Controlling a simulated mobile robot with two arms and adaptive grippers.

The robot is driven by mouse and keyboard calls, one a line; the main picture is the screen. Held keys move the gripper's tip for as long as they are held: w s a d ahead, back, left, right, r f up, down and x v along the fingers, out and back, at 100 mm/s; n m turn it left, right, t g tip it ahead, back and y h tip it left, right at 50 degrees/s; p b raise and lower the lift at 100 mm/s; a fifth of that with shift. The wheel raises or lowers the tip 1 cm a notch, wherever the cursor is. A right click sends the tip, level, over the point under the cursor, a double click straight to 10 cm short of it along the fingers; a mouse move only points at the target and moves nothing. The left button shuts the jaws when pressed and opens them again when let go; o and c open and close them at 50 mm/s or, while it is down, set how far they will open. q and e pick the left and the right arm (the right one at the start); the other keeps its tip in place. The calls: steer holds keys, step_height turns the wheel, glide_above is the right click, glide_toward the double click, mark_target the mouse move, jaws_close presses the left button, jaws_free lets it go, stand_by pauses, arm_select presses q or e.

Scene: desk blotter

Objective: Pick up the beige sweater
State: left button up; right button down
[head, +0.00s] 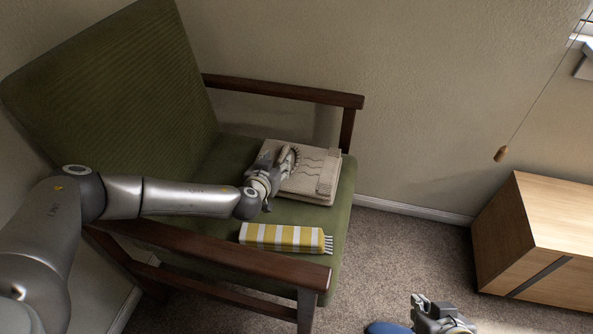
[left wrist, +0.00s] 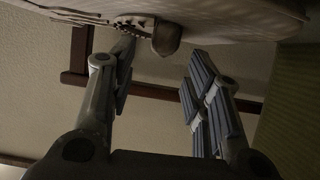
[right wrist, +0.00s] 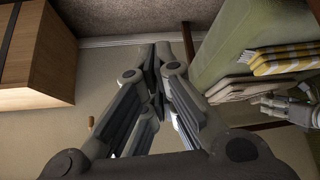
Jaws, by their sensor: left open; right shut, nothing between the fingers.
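The beige sweater (head: 316,170) lies folded on the green seat of the armchair, near its far front corner. It also shows along the top of the left wrist view (left wrist: 235,12) and in the right wrist view (right wrist: 243,90). My left gripper (head: 287,163) is open at the near left side of the sweater and hides part of it. In the left wrist view its fingers (left wrist: 158,72) are spread apart, with the sweater close by the fingertips; I cannot tell whether they touch it. My right gripper (head: 430,306) is shut and empty, low over the carpet, away from the chair.
A yellow-and-white striped cloth (head: 285,237) with a fringe lies on the seat nearer me. Wooden armrests (head: 283,90) flank the seat. A wooden cabinet (head: 540,240) stands at the right; a cord with a wooden pull (head: 501,154) hangs above. Carpet (head: 405,255) between chair and cabinet is clear.

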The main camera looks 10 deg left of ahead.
mark_target(281, 156)
arm_select(q)
steer(key=x, duration=0.2)
steer(key=shift+w+f+b, duration=0.2)
steer(key=shift+w+b, duration=0.1)
steer(key=shift+w, duration=0.05)
steer(key=shift+w+f, duration=0.1)
steer(key=shift+w, duration=0.1)
arm_select(e)
steer(key=w, duration=0.1)
steer(key=w+a+r+t, duration=0.1)
steer(key=w+r+t, duration=0.1)
steer(key=w, duration=0.1)
steer(key=shift+a+r+y, duration=0.2)
steer(key=shift+r+y, duration=0.05)
steer(key=shift+y, duration=0.05)
arm_select(q)
steer(key=shift+c, duration=0.4)
jaws_close()
